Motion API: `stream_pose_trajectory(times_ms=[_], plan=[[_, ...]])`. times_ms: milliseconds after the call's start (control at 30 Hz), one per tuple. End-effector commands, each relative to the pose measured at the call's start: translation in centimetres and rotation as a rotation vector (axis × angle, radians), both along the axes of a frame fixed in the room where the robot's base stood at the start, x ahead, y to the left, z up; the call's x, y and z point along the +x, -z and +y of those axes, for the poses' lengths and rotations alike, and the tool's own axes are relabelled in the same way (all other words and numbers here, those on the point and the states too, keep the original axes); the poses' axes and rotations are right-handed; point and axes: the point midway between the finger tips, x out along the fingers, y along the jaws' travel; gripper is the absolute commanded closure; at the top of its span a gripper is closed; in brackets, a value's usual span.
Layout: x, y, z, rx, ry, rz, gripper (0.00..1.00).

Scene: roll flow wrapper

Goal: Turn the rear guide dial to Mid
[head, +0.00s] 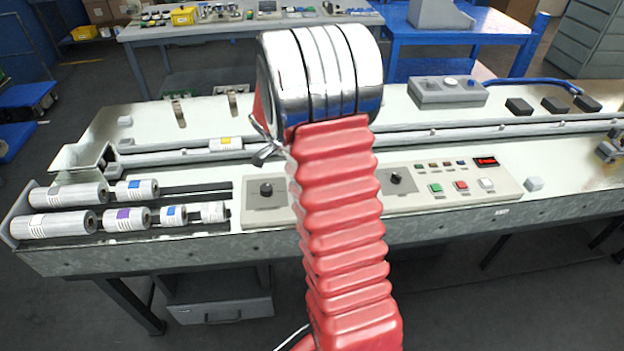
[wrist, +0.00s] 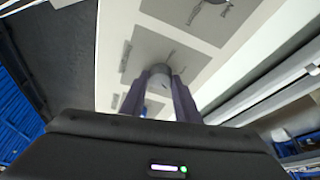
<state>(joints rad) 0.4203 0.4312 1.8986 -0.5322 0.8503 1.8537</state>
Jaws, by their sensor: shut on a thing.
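In the wrist view my gripper (wrist: 162,78) is shut on a grey round dial (wrist: 165,52), one dark finger on each side of it. This dial stands on a grey square plate (wrist: 143,66) with small dark markings beside it, too blurred to read. Its pointer setting cannot be made out. In the head view my red ribbed arm hides my gripper and the held dial. Two other dark dials show there, one left of the arm (head: 266,189) and one right of it (head: 396,178). I cannot read which labels they carry.
White rolls with coloured labels (head: 66,195) lie at the bench's left end. Guide rails (head: 440,133) run behind the panel. Right of my arm are coloured buttons (head: 461,186) and a red display (head: 486,161). A grey box (head: 447,92) stands at the back.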

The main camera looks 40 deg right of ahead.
Motion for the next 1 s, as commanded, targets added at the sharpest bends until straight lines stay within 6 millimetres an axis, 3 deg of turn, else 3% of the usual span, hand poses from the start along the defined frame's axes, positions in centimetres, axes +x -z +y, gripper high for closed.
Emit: stream_pose_trajectory(times_ms=[200, 233, 467, 767, 1000], plan=[[-0.5, 0.1, -0.1, 0.000, 0.002, 0.012, 0.94], [-0.5, 0.1, -0.1, 0.000, 0.002, 0.012, 0.70], [-0.3, 0.1, 0.0, 0.001, 0.001, 0.007, 0.54], [-0.1, -0.1, 0.1, 0.000, -0.001, 0.004, 0.53], [0.2, -1.9, 0.8, 0.000, -0.002, 0.001, 0.53]])
